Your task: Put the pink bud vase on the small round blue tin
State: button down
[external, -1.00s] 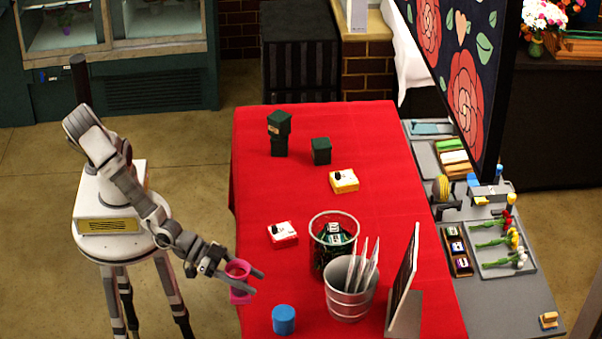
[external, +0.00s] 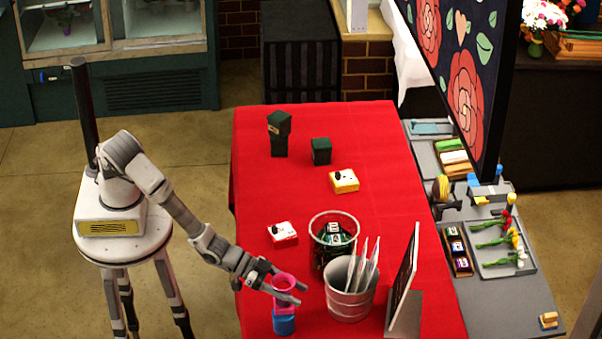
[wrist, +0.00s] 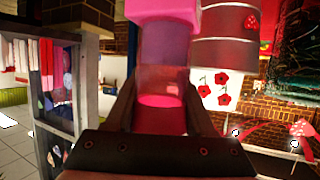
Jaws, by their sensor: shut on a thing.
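The pink bud vase (external: 284,283) is between the fingers of my gripper (external: 297,294), which is shut on it. The vase looks upright in the external view. It also fills the middle of the wrist view (wrist: 165,72), between the two dark fingers. The small round blue tin (external: 284,324) stands on the red table near its front left edge. The vase is right above the tin in the external view and hides part of its top. I cannot tell whether the vase touches the tin.
A metal bucket (external: 347,306) with white packets stands just right of my gripper. Behind it is a wire basket (external: 323,251) of dark packets. A red-and-white box (external: 283,233) lies further back. A dark upright board (external: 404,284) stands at right. The red table's (external: 290,195) middle is clear.

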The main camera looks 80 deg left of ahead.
jog(key=shift+f, duration=0.75)
jog(key=shift+f, duration=0.25)
jog(key=shift+c, duration=1.3)
grip_release()
jog(key=shift+r, duration=0.15)
jog(key=shift+r, duration=0.2)
jog(key=v, duration=1.2)
jog(key=shift+f+b, duration=0.15)
jog(key=shift+b, duration=0.25)
